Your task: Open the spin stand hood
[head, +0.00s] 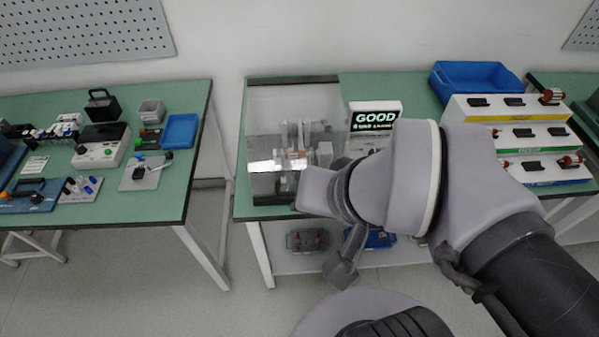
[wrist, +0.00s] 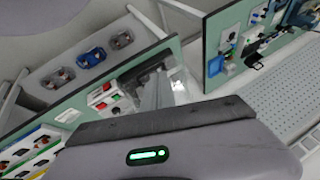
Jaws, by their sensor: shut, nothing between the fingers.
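The spin stand hood (head: 265,108) is a clear box-like cover with a dark bar along its far edge, at the left end of the middle table in the head view. Grey upright parts of the spin stand (head: 300,140) show through it. I cannot tell surely whether the hood is fully down. My wrist overlaps its near right corner in the picture; contact is unclear. In the wrist view, my gripper (wrist: 155,122) crosses the lower part, shut and empty. Grey stand parts (wrist: 152,92) show beyond it.
A GOOD sign (head: 375,114) stands right of the hood. Further right are a blue bin (head: 475,78) and a stepped rack (head: 500,112). A shelf (head: 290,262) below holds several parts. The left table (head: 190,105) carries tools; a gap separates the tables.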

